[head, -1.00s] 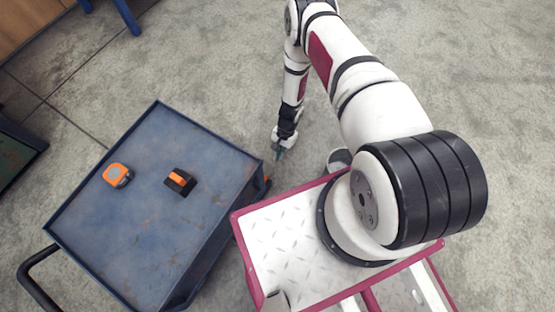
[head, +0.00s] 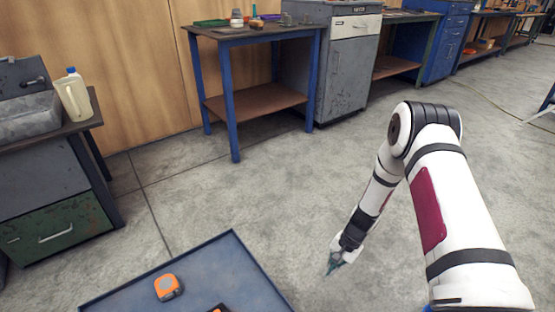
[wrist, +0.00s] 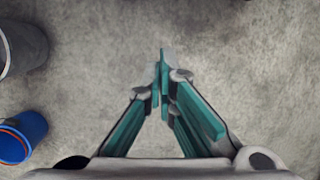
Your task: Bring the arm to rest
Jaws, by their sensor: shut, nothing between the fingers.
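My gripper (head: 331,268) hangs at the end of my bent arm, pointing down over bare concrete floor to the right of the blue cart. In the wrist view my gripper (wrist: 163,62) shows its teal fingers meeting at the tips, shut with nothing between them. My arm reaches forward from the lower right of the head view and folds down at the elbow.
A blue cart (head: 215,262) with an orange tape measure (head: 168,287) stands at lower left. A workbench (head: 262,32), a grey cabinet (head: 345,70) and a sink unit (head: 50,200) stand behind. In the wrist view, a blue bin (wrist: 22,135) and grey bin (wrist: 25,48) stand left.

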